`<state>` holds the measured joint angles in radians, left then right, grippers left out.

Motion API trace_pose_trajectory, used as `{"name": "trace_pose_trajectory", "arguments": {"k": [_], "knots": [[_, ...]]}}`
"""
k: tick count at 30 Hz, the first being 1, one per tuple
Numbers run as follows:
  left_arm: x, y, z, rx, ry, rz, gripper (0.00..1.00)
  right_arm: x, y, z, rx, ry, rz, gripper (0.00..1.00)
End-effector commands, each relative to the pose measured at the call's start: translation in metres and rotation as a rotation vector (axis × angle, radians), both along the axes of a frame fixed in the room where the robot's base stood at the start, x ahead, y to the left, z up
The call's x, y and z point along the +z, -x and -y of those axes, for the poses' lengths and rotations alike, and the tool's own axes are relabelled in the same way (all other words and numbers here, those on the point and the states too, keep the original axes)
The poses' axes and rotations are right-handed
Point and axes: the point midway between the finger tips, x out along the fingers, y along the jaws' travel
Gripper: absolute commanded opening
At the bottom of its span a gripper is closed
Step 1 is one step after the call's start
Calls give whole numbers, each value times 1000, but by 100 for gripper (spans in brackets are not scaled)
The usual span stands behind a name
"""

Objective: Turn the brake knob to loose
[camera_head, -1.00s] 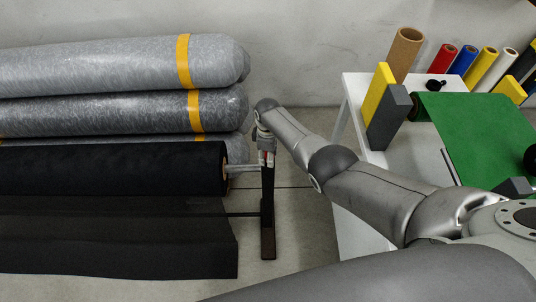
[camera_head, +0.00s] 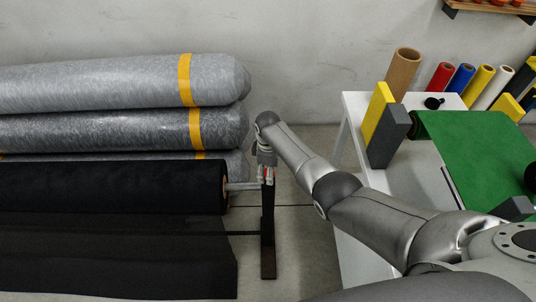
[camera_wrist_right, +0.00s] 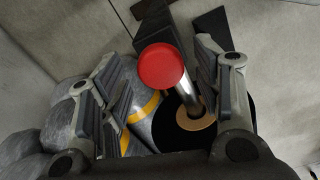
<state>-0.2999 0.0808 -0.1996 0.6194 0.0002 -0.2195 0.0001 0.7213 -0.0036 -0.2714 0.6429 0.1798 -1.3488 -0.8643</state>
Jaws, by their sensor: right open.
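The brake knob (camera_wrist_right: 161,66) is a round red knob in the right wrist view, at the end of a metal shaft that comes out of the black fabric roll. My right gripper (camera_wrist_right: 157,72) is open, with one finger on each side of the knob and visible gaps to it. In the head view my right gripper (camera_head: 265,172) points down at the top of the dark stand (camera_head: 268,235), with a little red showing between its fingers. My left gripper is not in view.
The black roll (camera_head: 110,188) lies left of the stand, with dark fabric hanging below it. Grey wrapped rolls (camera_head: 120,85) are stacked behind. A white table (camera_head: 355,105) with green material (camera_head: 475,150) and coloured rolls stands right. Floor between is clear.

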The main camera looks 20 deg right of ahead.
Motion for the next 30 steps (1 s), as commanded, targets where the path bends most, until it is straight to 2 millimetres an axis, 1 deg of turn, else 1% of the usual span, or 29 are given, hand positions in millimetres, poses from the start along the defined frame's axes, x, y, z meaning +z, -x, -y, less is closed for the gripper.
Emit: {"name": "trace_pose_trajectory", "arguments": {"k": [5, 12, 18, 22, 30], "knots": [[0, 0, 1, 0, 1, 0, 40, 25, -1, 0, 1, 0, 4, 59], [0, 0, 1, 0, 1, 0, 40, 65, -1, 0, 0, 1, 3, 59], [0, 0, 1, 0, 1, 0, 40, 91, 0, 0, 0, 0, 1, 59], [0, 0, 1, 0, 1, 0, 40, 98, 0, 0, 0, 0, 0, 59], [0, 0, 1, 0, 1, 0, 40, 99, 0, 0, 0, 0, 0, 59]]}}
